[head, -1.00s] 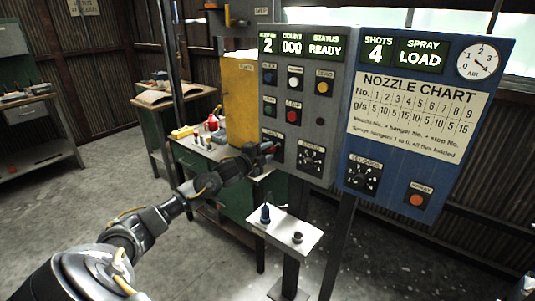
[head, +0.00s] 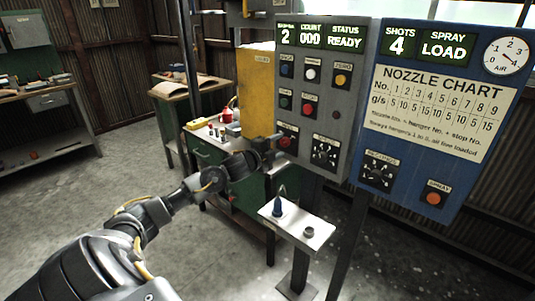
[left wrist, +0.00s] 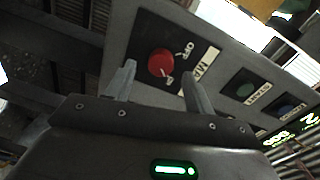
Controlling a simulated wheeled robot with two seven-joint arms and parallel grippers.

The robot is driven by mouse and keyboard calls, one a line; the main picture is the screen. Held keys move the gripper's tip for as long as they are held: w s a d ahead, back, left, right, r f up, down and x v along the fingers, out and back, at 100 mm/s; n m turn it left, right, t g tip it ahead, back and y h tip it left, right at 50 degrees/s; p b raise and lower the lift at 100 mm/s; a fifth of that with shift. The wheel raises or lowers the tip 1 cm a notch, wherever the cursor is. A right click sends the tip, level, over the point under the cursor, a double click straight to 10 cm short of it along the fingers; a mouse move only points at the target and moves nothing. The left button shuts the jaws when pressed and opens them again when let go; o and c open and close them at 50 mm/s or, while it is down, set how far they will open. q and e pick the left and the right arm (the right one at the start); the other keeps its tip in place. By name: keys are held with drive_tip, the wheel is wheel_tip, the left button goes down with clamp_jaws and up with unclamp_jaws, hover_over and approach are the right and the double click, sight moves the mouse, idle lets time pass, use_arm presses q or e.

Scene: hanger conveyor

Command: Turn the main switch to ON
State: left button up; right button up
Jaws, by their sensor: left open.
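The main switch (head: 285,142) is a red round knob on a dark plate, low on the left side of the grey control panel (head: 342,100). In the left wrist view the red knob (left wrist: 161,62) shows beside a white MAIN label, with small ON and OFF marks on its plate. I cannot tell which mark it points to. My left gripper (head: 270,147) is just left of the switch in the head view. In the left wrist view its fingers are apart and empty, with the knob showing between and beyond the tips; contact is not clear. My right gripper is out of view.
Other buttons and a black dial (head: 325,153) sit close by on the grey panel. A blue panel (head: 445,110) with a nozzle chart stands to the right. A small white stand (head: 297,223) with a blue cone is below. A green workbench (head: 210,155) is behind my arm.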

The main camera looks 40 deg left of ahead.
use_arm(q)
drive_tip(key=s+b, duration=0.1)
drive_tip(key=s, duration=0.7)
drive_tip(key=shift+s+r+b, duration=0.25)
drive_tip(key=shift+r+b, duration=0.05)
